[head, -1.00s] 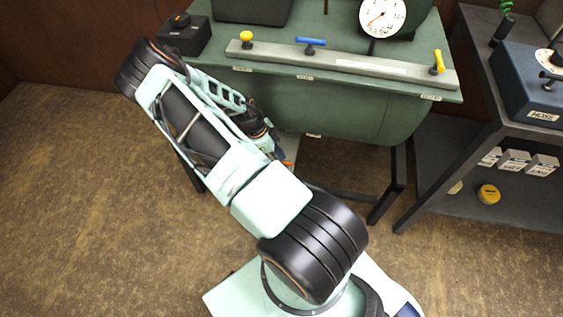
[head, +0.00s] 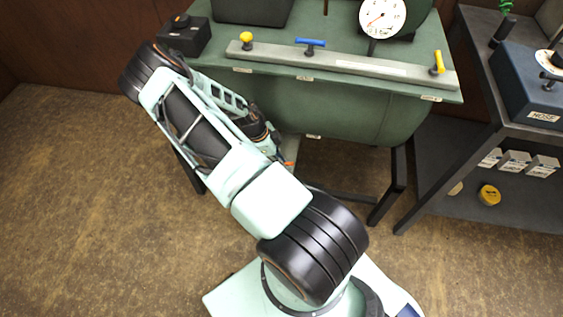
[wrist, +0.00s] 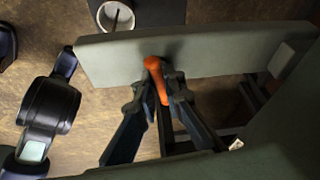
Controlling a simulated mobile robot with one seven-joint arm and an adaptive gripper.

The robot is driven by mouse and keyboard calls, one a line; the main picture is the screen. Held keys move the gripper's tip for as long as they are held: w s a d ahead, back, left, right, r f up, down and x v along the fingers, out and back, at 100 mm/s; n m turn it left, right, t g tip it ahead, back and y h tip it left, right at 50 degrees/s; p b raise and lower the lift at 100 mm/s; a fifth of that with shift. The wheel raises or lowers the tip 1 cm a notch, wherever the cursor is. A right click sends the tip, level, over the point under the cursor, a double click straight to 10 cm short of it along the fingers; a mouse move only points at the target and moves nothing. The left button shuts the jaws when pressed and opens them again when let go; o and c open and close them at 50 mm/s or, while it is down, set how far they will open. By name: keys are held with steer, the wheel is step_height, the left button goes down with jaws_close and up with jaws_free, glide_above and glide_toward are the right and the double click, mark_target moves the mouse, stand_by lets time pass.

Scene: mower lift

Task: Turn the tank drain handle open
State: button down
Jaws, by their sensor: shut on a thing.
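The orange drain handle (wrist: 154,72) points downward in the wrist view, in front of a grey-green bar-like surface (wrist: 215,52). My gripper (wrist: 160,88) has its two fingers on either side of the handle and is shut on it. In the head view a small orange piece (head: 288,164) shows beside my arm, below the green tank (head: 330,112); my arm hides most of my gripper there. How far the handle is turned is hard to tell.
A bench top above the tank carries a grey strip (head: 345,66) with yellow and blue handles and a dial gauge (head: 382,17). A dark shelf (head: 460,190) stands at the right. A round, light container (wrist: 115,16) shows in the wrist view. Floor at left is clear.

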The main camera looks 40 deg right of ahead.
steer(key=shift+n, duration=0.3)
steer(key=n+t+h+b, duration=0.1)
steer(key=n, duration=0.3)
steer(key=shift+t, duration=0.4)
steer(key=n+t+b, duration=0.1)
steer(key=n, duration=0.2)
steer(key=n+t, duration=0.1)
steer(key=n, duration=0.2)
steer(key=shift+s+b, duration=0.15)
steer(key=shift+b, duration=0.25)
steer(key=n+t+b, duration=0.1)
steer(key=n, duration=0.2)
steer(key=shift+n+t+y, duration=0.3)
steer(key=shift+n+t+y+b, duration=0.5)
steer(key=shift+n+b, duration=0.2)
steer(key=shift+n, duration=1.1)
steer(key=c, duration=2)
jaws_free()
steer(key=shift+s, duration=0.1)
steer(key=shift+o, duration=0.2)
steer(key=shift+s, duration=0.1)
